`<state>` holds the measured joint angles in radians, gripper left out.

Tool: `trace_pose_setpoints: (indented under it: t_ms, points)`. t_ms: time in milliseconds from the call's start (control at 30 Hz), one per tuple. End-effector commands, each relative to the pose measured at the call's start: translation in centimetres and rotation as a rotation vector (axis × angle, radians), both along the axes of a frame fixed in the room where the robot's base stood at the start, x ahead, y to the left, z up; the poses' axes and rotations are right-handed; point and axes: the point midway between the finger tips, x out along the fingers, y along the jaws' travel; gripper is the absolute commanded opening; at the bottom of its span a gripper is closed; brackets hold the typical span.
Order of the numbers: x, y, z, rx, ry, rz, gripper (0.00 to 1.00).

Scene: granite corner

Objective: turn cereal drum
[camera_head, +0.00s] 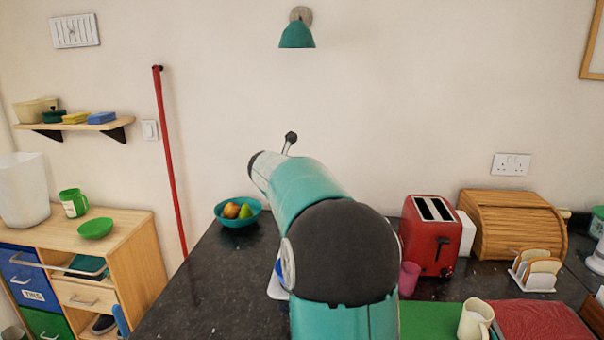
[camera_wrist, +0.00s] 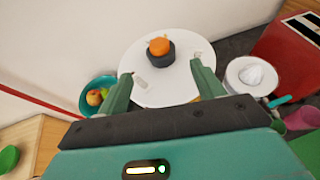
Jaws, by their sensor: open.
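In the wrist view a broad white round thing (camera_wrist: 178,90) lies ahead of my gripper (camera_wrist: 160,70), with a dark round hub (camera_wrist: 160,56) and an orange knob (camera_wrist: 159,46) on it. It may be the cereal drum; no label shows to settle this. My gripper's two green fingers are wide apart, one at each side of the white face, with the knob beyond and between them. Nothing is held, and I cannot tell whether a finger touches the face. In the head view my arm hides the white thing and the gripper; only a white and blue edge (camera_head: 277,286) shows beside the arm.
A teal fruit bowl (camera_head: 238,212) stands left on the dark counter. A red toaster (camera_head: 431,236), pink cup (camera_head: 409,278) and bread bin (camera_head: 512,225) stand right. A white round vessel (camera_wrist: 236,84) is close right of the white thing. The counter's front left is clear.

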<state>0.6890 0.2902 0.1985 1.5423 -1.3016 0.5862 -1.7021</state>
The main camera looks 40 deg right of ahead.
Motion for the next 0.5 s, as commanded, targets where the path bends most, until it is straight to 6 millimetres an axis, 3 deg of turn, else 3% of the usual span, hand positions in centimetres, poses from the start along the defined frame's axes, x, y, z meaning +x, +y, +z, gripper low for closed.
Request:
trace_pose_setpoints:
  t_ms: [300, 500]
  points:
    - [2.6, -5.1, -2.4, 0.002, -0.002, -0.006, 0.67]
    - [3.6, -6.6, -3.0, 0.0, -0.002, -0.004, 0.67]
